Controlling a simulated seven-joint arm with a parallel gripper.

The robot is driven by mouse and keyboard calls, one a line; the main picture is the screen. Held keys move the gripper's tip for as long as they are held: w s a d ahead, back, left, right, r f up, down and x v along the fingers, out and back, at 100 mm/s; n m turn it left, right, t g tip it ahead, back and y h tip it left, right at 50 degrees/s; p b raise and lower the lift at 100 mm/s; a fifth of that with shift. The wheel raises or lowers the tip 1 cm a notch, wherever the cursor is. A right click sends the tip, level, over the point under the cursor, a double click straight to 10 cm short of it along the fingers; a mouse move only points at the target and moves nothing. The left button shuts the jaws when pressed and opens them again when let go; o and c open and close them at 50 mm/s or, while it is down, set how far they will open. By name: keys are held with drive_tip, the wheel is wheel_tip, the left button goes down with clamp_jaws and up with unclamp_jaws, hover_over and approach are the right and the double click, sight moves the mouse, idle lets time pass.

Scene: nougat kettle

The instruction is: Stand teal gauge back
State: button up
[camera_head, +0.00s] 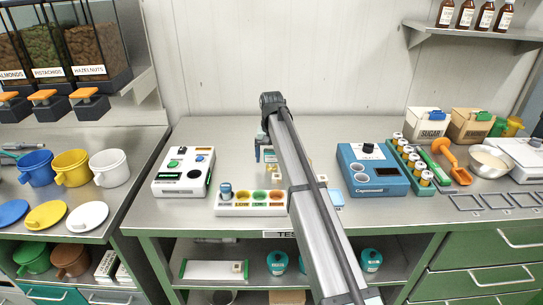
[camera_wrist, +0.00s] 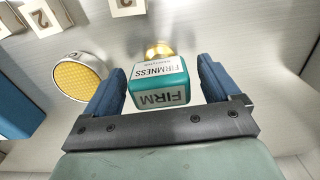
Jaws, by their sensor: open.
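The teal gauge (camera_wrist: 160,85) shows in the wrist view as a teal block with white labels reading FIRM and FIRMNESS. A brass-coloured end (camera_wrist: 158,49) sticks out on its far side. It is over the grey metal worktop; I cannot tell surely whether it lies or stands. My gripper (camera_wrist: 162,66) is open, with one blue finger on each side of the gauge and a visible gap on both sides. In the head view my arm crosses the middle of the bench and hides most of the area around the gripper, and I cannot make out the gauge there.
In the wrist view, a round yellow-mesh piece (camera_wrist: 80,77) is close to the left finger, and number tiles (camera_wrist: 40,18) lie beyond. In the head view, a white device (camera_head: 183,171), a tray with coloured wells (camera_head: 225,209) and a blue device (camera_head: 372,171) flank my arm.

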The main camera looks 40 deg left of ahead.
sight(271, 151)
wheel_tip(271, 151, up, 12)
drive_tip(key=shift+r, duration=0.15)
idle(0.5)
